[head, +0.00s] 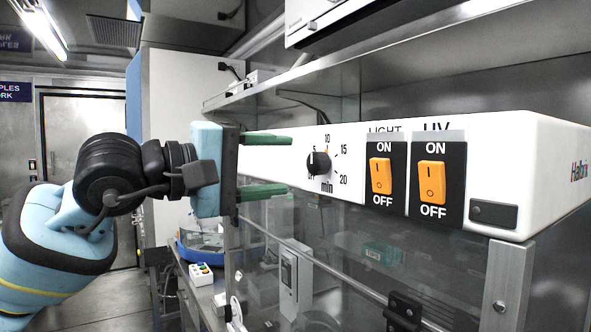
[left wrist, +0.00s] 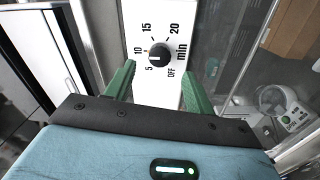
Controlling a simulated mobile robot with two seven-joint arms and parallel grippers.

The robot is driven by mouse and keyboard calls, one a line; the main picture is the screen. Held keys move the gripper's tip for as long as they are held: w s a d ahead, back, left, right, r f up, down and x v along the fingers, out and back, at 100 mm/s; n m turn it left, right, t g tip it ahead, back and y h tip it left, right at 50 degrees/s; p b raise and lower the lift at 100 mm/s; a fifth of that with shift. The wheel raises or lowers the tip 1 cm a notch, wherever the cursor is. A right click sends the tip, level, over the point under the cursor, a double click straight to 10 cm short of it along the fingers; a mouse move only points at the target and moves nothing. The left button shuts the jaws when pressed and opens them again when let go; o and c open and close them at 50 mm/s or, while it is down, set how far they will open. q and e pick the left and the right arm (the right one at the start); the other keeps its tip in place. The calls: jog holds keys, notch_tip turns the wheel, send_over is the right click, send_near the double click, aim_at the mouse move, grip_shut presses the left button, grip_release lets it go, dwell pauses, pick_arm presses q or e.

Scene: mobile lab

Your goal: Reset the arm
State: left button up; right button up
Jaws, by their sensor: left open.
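My left arm comes in from the left in the head view. Its gripper (head: 266,165) is open, with two green fingers apart, one above the other, pointing right toward the white control panel (head: 545,170). The fingers are just left of the black timer knob (head: 319,163), with nothing seen between them. In the left wrist view the gripper (left wrist: 160,88) shows its green fingers on either side of the view of the knob (left wrist: 159,53), which lies beyond them. I cannot tell whether a fingertip touches the panel. My right gripper is not in view.
The panel carries an orange LIGHT switch (head: 381,176) and an orange UV switch (head: 432,182). Clear panes and a metal frame (head: 502,287) are below it. A metal shelf (head: 420,78) runs above. A blue round tub (head: 203,248) stands below the gripper. A door (head: 90,170) is at the far left.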

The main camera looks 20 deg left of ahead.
pick_arm(q)
jog(key=shift+s+a, duration=0.35)
jog(key=shift+s, duration=0.2)
